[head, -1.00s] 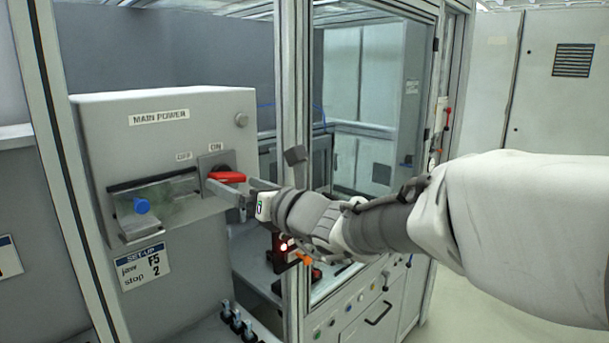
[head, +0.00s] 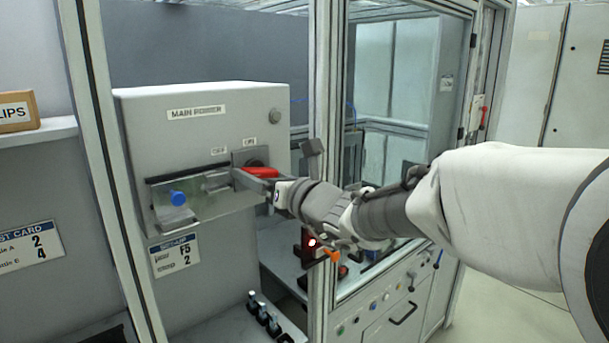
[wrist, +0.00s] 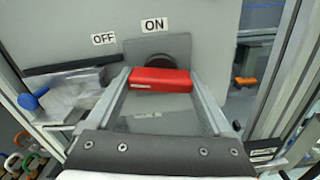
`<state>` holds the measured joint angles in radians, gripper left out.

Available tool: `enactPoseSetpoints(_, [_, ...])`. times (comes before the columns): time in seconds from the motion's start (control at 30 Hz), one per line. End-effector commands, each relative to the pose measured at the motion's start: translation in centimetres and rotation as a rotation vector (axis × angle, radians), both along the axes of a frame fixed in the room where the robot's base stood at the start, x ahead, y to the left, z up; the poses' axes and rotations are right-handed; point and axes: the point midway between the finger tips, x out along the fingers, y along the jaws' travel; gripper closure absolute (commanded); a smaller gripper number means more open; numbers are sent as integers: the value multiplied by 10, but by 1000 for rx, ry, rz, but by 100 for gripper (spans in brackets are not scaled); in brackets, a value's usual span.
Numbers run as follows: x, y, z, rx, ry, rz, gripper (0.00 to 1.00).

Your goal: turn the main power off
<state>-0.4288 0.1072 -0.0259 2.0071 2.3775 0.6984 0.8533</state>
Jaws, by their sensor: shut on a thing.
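The grey main power box (head: 200,110) carries a "MAIN POWER" label and "OFF" and "ON" labels. The red switch handle (head: 262,171) sits below the "ON" label on a dark round hub, and shows as a red bar in the wrist view (wrist: 160,80). My gripper (head: 252,177) is shut on the red handle, one finger at each end of it in the wrist view (wrist: 159,84). A clear cover (head: 207,203) with a blue knob (head: 178,198) is left of the handle, below the "OFF" label; the knob also shows in the wrist view (wrist: 28,102).
An aluminium post (head: 325,130) and the glazed cell (head: 395,110) stand just right of the box. Small dark fittings (head: 268,320) stand on the ledge below. A shelf with a cardboard box (head: 15,111) is at the left. Floor is clear at the lower right.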

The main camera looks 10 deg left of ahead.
Motion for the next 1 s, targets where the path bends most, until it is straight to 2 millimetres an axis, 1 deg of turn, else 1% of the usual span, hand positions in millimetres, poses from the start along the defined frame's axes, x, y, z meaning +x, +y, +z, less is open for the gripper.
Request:
enactPoseSetpoints(0.03, [0,0,0,0,0,0,67])
enactPoseSetpoints(0.07, [0,0,0,0,0,0,70])
enactPoseSetpoints(0.27, [0,0,-4,-22,-26,0,70])
enactPoseSetpoints(0.6, [1,-1,-4,-131,-155,1,70])
enactPoseSetpoints(1.0, [1,-1,0,-154,-179,0,70])
